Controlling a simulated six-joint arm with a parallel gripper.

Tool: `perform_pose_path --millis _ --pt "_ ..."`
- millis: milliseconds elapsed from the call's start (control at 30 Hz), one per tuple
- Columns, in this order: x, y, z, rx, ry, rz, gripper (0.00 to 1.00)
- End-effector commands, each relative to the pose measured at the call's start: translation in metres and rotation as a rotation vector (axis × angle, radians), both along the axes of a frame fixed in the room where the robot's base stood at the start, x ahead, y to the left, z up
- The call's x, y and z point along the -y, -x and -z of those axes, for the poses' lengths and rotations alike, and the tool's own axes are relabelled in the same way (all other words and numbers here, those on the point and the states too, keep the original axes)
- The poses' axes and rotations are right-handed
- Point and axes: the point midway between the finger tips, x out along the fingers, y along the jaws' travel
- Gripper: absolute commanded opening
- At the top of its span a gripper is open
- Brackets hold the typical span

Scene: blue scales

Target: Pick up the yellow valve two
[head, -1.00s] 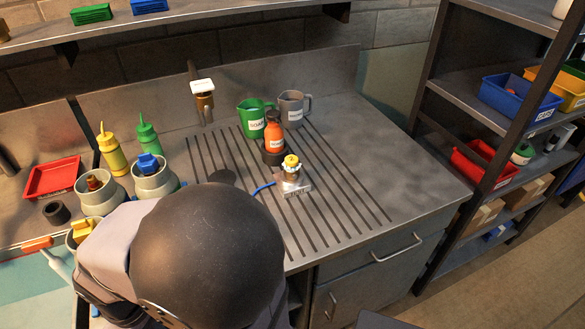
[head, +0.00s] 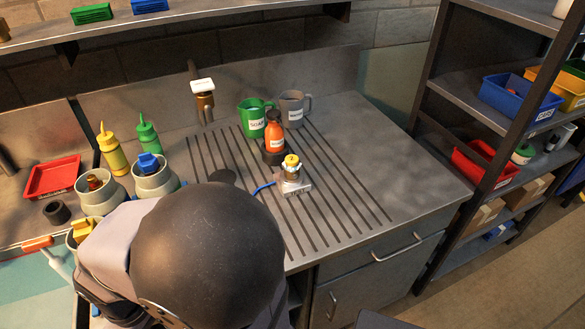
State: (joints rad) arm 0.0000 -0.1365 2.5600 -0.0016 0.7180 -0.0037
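A yellow valve part (head: 82,230) sits in a grey round holder at the lower left, partly hidden by my arm. Another yellow-topped part (head: 291,162) stands upright on a small silver base (head: 294,187) on the grooved drainboard, with a blue cable running left from it. I cannot tell which of these is valve two. My arm's large dark rounded link fills the lower middle of the head view. My gripper is not visible, and the area behind the link is hidden.
Grey holders with a blue part (head: 149,162) and a brown part (head: 94,183) stand at left. Behind are squeeze bottles, an orange bottle (head: 274,138) and green (head: 254,118) and grey (head: 293,107) jugs. The drainboard's right side is clear. A bin shelf stands at right.

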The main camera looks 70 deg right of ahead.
Motion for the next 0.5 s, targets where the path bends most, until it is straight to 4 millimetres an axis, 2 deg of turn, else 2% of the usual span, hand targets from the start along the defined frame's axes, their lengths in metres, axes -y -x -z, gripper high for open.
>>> perform_pose_path --millis 67,367,500 --pt "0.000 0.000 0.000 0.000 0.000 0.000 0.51" --pt "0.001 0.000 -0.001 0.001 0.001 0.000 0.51" --pt "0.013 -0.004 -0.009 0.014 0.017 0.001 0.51"
